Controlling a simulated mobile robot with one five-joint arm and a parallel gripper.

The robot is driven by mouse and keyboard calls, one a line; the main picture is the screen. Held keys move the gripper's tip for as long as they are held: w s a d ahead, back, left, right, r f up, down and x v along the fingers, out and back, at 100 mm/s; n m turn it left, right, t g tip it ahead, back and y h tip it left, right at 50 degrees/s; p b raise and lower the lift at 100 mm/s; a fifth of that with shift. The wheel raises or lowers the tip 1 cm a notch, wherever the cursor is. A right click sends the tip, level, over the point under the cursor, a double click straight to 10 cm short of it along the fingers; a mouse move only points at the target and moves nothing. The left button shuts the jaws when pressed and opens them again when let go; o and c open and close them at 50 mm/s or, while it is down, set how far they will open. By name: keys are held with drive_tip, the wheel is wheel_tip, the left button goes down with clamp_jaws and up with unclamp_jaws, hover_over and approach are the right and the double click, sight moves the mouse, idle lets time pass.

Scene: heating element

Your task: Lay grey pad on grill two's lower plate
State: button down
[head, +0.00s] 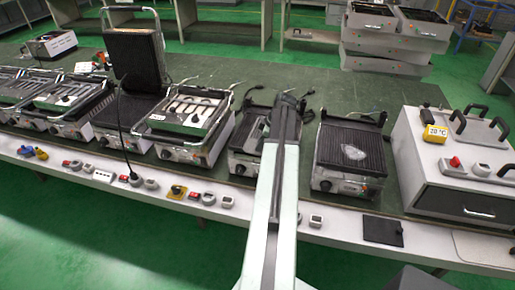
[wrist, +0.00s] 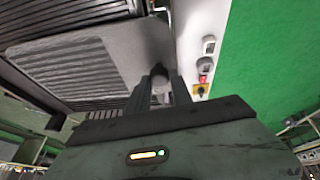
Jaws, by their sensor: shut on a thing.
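My gripper (wrist: 160,82) is low in the middle of the wrist view, its fingers close together on the edge of a grey pad (wrist: 148,40). Which grill is number two is not readable.
Another grill (head: 350,150) with a pale patch stands right of my arm. A large white case (head: 450,150) is at far right. A closed-looking grill (head: 185,125) and one with a raised lid (head: 135,55) stand left. Switches (head: 177,190) line the front edge.

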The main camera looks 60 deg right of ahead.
drive_tip(key=shift+w+a+f, duration=0.2)
drive_tip(key=shift+w+f, duration=0.1)
drive_tip(key=shift+f, duration=0.2)
drive_tip(key=c, duration=1.1)
unclamp_jaws()
drive_tip(key=shift+c, duration=0.2)
drive_tip(key=p+v, duration=1.1)
drive_tip(key=v, duration=0.1)
